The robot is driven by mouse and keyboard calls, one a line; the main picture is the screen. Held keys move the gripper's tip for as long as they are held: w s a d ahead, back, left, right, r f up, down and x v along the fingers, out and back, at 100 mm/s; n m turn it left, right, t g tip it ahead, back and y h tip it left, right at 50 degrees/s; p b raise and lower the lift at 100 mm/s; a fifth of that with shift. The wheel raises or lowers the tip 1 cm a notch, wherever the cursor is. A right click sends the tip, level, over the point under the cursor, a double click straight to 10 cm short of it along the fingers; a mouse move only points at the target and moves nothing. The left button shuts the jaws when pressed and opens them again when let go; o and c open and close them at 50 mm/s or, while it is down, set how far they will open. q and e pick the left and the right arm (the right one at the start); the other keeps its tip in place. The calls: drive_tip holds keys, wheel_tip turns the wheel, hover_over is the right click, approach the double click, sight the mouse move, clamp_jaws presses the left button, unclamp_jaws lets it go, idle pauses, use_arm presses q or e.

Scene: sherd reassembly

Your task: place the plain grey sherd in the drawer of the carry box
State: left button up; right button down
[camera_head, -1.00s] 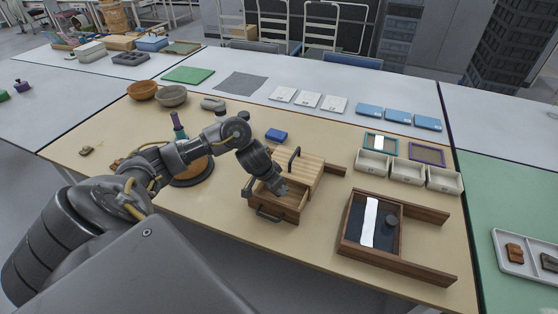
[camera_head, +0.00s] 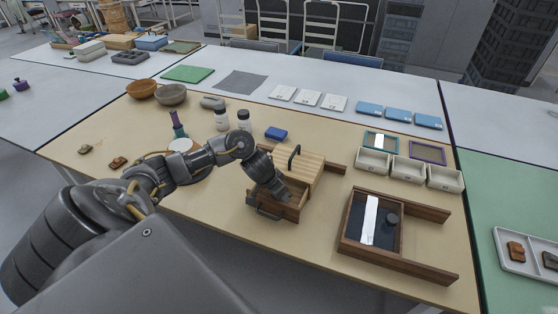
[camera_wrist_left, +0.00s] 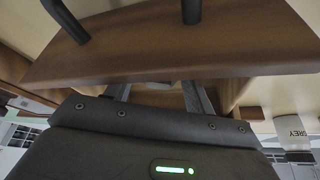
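The wooden carry box (camera_head: 301,165) stands mid-table with a dark handle on its slatted top. Its drawer (camera_head: 293,213) is pulled out toward me. My left gripper (camera_head: 284,197) points down into the drawer; its tips are partly hidden in the head view. In the left wrist view the drawer's front board (camera_wrist_left: 170,50) crosses close by, and the two fingers (camera_wrist_left: 160,95) stand apart behind it with wood visible between them. A small pale grey patch (camera_wrist_left: 160,85) shows between the fingers; I cannot tell whether it is the grey sherd. My right gripper is out of view.
A wooden tray frame (camera_head: 345,252) with a white strip lies to the right, cream bins (camera_head: 408,171) behind it. A blue block (camera_head: 276,134) and white bottles (camera_head: 244,119) stand behind the box. The front table strip is clear.

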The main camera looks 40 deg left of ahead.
use_arm(q)
drive_tip(key=shift+o, duration=1)
drive_tip(key=shift+r, duration=0.25)
drive_tip(key=p+v, duration=0.3)
drive_tip(key=v, duration=0.9)
drive_tip(key=shift+p, duration=0.3)
